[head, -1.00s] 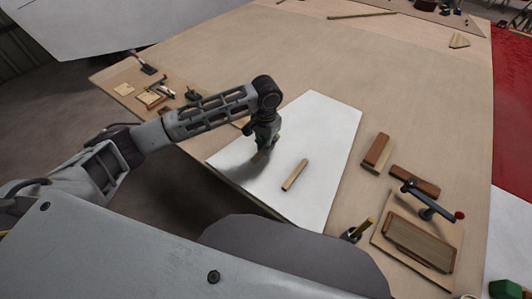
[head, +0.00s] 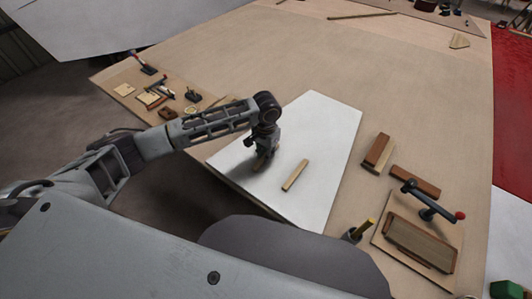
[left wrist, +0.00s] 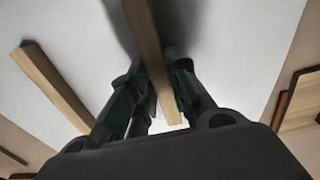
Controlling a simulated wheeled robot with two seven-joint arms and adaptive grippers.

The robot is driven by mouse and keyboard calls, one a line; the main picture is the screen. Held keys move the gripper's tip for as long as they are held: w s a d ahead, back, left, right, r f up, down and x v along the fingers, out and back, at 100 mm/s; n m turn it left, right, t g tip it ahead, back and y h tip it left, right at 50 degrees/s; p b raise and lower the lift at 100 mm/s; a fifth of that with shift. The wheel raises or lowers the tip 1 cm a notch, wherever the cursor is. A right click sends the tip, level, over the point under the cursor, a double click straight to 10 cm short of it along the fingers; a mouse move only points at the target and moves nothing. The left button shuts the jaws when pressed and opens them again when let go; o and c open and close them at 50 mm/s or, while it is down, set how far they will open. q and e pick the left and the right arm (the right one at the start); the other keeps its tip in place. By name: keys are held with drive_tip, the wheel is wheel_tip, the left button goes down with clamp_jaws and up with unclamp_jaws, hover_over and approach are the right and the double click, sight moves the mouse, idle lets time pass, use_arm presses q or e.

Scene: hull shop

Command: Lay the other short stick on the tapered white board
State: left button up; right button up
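The tapered white board (head: 322,128) lies on the large wooden table. One short stick (head: 295,175) rests on it near its middle; it also shows at left in the left wrist view (left wrist: 52,85). My left gripper (head: 263,158) is low over the left part of the board. Its fingers (left wrist: 160,85) stand on both sides of the other short stick (left wrist: 153,50) and appear shut on it. In the head view this stick's lower end (head: 260,164) shows below the fingers, close to the board. Whether it touches the board is unclear. My right gripper is not in view.
Wooden blocks (head: 376,151) and a clamp with a red knob (head: 430,205) lie right of the board. Small tools (head: 155,95) lie at the table's left corner. The far table is largely clear.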

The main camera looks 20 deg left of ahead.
use_arm(q)
drive_tip(key=o, duration=0.4)
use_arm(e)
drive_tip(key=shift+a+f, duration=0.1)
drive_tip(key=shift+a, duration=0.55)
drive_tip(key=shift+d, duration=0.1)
